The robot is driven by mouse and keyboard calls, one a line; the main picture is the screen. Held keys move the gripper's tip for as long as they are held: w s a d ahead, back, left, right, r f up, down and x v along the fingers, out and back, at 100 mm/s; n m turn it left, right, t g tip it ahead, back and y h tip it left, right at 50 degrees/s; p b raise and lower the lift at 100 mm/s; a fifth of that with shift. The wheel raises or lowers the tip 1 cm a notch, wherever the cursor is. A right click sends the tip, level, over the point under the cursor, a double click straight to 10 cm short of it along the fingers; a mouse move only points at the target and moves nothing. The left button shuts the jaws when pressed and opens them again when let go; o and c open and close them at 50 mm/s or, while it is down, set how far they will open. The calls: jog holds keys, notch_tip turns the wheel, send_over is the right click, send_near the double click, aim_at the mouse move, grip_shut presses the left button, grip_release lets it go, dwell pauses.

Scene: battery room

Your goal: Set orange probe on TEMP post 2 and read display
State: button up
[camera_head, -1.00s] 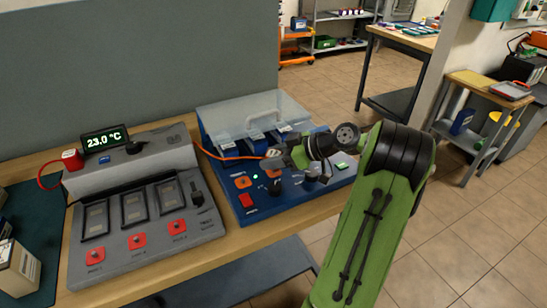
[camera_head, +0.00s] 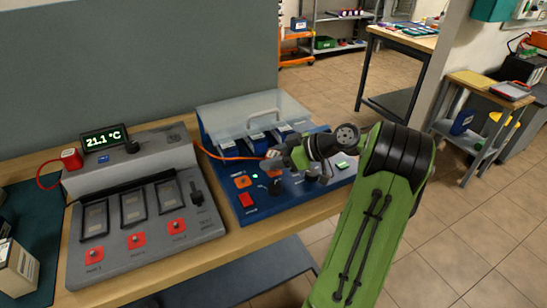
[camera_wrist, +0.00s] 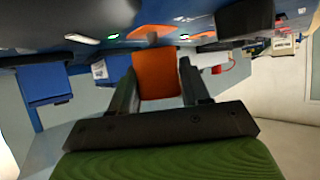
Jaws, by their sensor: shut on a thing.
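My gripper (camera_head: 273,160) is over the blue charging unit (camera_head: 222,192) and is shut on the orange probe (camera_wrist: 156,76), which shows between the two fingers in the wrist view. An orange cable (camera_head: 228,157) runs from the grey tester (camera_head: 150,253) toward my gripper. An orange pad (camera_head: 242,181) is on the blue unit's front left; the post labels are too small to read. The probe tip is close to the blue unit's panel, but I cannot tell which post it touches, if any. The display (camera_head: 104,138) on the grey tester reads 21.1 °C.
The blue unit has a clear raised lid (camera_head: 255,112), a red switch (camera_head: 246,200) and dark knobs. A red plug (camera_head: 72,158) sits at the grey tester's left. A green mat (camera_head: 36,220) and a box (camera_head: 17,268) lie at the far left.

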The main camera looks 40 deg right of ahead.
jog(key=shift+f+b, duration=0.5)
jog(key=shift+f, duration=0.15)
jog(key=o, duration=0.9)
jog(key=shift+r, duration=0.1)
jog(key=shift+p+v, duration=2.4)
jog(key=shift+v, duration=1.4)
jog(key=shift+p+v, duration=1.1)
jog(key=shift+v, duration=0.65)
jog(key=shift+a, duration=0.1)
